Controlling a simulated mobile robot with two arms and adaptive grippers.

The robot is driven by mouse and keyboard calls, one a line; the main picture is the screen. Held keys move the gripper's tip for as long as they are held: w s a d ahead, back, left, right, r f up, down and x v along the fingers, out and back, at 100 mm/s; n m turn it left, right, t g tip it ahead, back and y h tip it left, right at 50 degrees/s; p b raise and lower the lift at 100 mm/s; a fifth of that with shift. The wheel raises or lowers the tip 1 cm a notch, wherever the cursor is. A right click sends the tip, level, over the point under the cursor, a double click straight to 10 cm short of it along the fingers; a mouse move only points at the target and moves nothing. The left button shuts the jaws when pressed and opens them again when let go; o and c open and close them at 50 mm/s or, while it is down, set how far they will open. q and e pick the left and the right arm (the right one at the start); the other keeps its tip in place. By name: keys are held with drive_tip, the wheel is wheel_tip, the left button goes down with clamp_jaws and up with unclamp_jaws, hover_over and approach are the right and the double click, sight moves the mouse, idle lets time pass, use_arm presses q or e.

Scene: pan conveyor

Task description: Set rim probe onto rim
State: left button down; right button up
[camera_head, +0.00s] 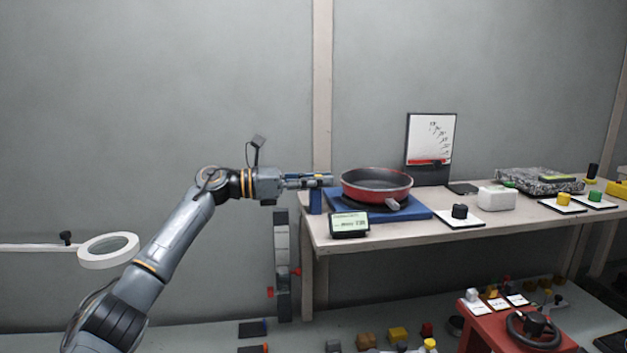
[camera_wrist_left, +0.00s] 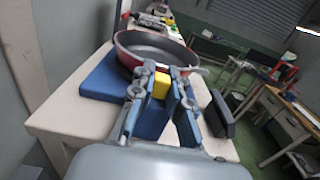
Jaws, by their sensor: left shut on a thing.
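A red pan (camera_head: 377,186) with a dark inside sits on a blue platform (camera_head: 418,210) at the table's left end. It also shows in the left wrist view (camera_wrist_left: 160,48), beyond my fingers. My left gripper (camera_head: 326,180) is left of the pan, close to its rim. It is shut on what looks like the rim probe, with a yellow part (camera_wrist_left: 160,87) between the fingers. A blue upright piece (camera_head: 315,202) shows below the fingers; whether it belongs to the probe or is a stand, I cannot tell. Contact between probe and rim is unclear. My right gripper is not in view.
A small display (camera_head: 349,224) stands in front of the platform. A black knob on a white card (camera_head: 460,212), a white box (camera_head: 496,198) and an upright board (camera_head: 431,138) are to the right. A red bench (camera_head: 490,325) stands below.

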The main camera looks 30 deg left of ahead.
use_arm(q)
drive_tip(key=shift+w+d, duration=0.45)
drive_tip(key=shift+d, duration=0.1)
drive_tip(key=c, duration=1.5)
unclamp_jaws()
drive_tip(key=shift+o, duration=1.1)
drive_tip(key=shift+w+d, duration=0.1)
drive_tip(key=shift+d, duration=0.05)
drive_tip(key=v, duration=1.2)
drive_tip(key=shift+f, duration=0.1)
